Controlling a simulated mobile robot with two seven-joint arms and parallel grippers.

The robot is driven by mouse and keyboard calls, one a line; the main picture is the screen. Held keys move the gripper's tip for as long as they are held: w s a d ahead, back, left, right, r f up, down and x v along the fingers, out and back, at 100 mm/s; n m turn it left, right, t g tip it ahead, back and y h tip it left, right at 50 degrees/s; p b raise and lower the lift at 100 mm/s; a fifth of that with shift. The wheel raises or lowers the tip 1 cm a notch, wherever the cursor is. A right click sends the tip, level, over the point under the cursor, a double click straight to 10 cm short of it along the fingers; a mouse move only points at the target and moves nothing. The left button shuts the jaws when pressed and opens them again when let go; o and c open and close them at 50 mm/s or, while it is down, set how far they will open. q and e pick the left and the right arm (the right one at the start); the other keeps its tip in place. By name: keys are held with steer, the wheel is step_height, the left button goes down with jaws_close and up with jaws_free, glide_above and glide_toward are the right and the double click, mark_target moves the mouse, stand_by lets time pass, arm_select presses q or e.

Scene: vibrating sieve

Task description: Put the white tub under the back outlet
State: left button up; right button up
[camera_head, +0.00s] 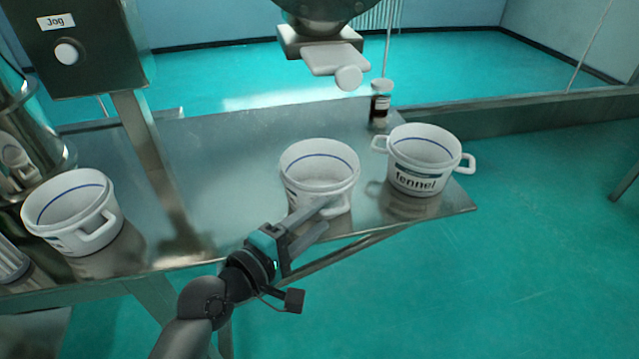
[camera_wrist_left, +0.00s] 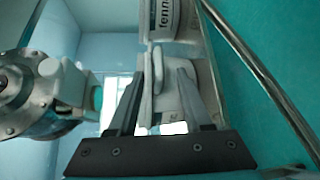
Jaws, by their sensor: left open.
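Three white tubs with blue inner lines stand on the steel table. One is the left tub (camera_head: 74,212), one is the middle tub (camera_head: 318,168), and the right tub (camera_head: 424,158) is labelled "fennel". My left gripper (camera_head: 317,213) is open at the near side of the middle tub, by its handle. In the left wrist view, a white handle-like part (camera_wrist_left: 168,95) shows between the fingers (camera_wrist_left: 160,88); whether they touch it is unclear. A metal outlet (camera_head: 325,57) hangs above the table's far edge; I cannot tell whether it is the back outlet. My right gripper is not in view.
A dark jar with a white lid (camera_head: 380,103) stands behind the right tub. A control box labelled "Jog" (camera_head: 75,45) stands on a post (camera_head: 143,135) between the left and middle tubs. The table (camera_head: 225,150) is bare behind the middle tub.

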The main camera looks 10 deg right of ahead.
arm_select(q)
steer(key=shift+x, duration=1.1)
jaws_close()
stand_by(0.6)
